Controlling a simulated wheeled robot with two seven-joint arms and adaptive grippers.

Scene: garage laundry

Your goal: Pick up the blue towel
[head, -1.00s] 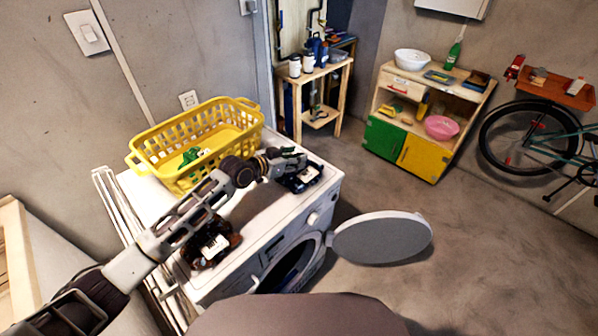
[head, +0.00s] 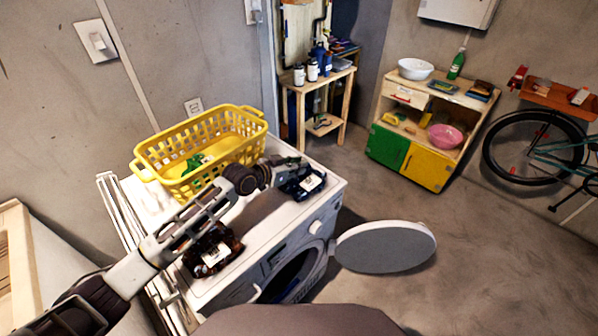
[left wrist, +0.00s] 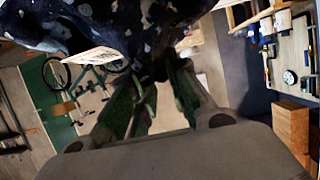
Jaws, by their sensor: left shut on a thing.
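The blue towel (head: 304,184) is a dark blue bundle with pale specks and a white label, at the right end of the washing machine's top in the head view. In the left wrist view the speckled cloth (left wrist: 130,28) fills the top middle, between and beyond the fingers. My left gripper (head: 292,166) is shut on the towel from above; its fingers (left wrist: 150,82) also show in the left wrist view. From the head view I cannot tell whether the towel still touches the machine. My right gripper is not in view.
A dark brown patterned bundle (head: 212,252) with a white label lies on the washing machine (head: 262,222), under my left arm. A yellow basket (head: 170,160) behind holds a green and white item (head: 196,162). The machine's round door (head: 386,247) stands open over clear floor.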

